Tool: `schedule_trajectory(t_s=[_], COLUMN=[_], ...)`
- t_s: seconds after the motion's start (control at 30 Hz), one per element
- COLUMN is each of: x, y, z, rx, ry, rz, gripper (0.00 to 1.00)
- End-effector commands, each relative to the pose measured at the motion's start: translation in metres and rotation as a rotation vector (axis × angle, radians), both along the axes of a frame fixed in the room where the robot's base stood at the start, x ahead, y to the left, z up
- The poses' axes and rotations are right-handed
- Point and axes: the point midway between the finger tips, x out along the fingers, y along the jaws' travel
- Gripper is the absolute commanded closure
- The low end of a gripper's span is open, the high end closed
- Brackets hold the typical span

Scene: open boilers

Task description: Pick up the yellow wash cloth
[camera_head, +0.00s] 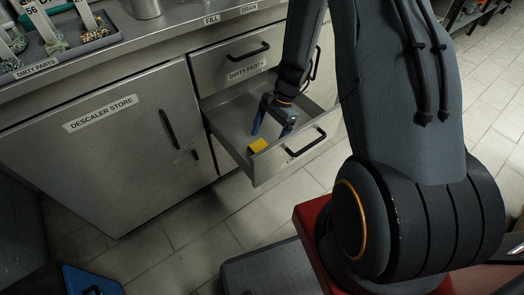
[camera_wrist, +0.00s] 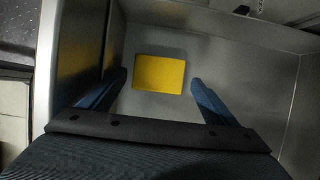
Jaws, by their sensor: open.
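The yellow wash cloth (camera_head: 258,145) lies flat in the open metal drawer (camera_head: 232,140), near the drawer's front wall. In the wrist view the cloth (camera_wrist: 160,74) is a small yellow rectangle on the bare drawer floor (camera_wrist: 235,75). My gripper (camera_head: 271,130) is inside the drawer space, open and empty, with blue fingers. In the wrist view its fingertips (camera_wrist: 160,80) show left and right of the cloth, with a gap on each side. How high the fingertips are above the drawer floor is hard to tell.
Drawer walls stand close around my gripper. The drawer's black handle (camera_head: 306,143) sticks out in front. A closed drawer (camera_head: 225,65) is above, and a closed cabinet door (camera_head: 100,140) marked "DESCALER STORE" is at left. A blue box (camera_head: 90,280) stands on the floor at lower left.

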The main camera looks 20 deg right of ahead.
Motion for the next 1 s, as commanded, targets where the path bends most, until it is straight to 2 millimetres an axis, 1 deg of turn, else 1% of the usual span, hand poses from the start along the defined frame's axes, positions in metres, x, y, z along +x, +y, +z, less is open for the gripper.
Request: schedule_trajectory(t_s=[0.03,0.1,0.2,0.47,0.5,0.67,1.0], x=[-0.003,-0.004,-0.004,-0.004,-0.004,-0.004,-0.004], y=[0.004,0.008,0.01,0.011,0.011,0.011,0.011], z=[-0.008,-0.017,-0.024,-0.027,-0.027,-0.026,-0.023], rx=[0.001,0.001,0.001,0.0,0.0,0.0,0.0], ry=[0.003,0.003,0.001,0.0,-0.001,-0.001,-0.001], rz=[0.003,0.001,0.003,0.001,0.002,0.002,0.003], gripper=[0.17,0.17,0.17,0.17,0.21,0.47,0.47])
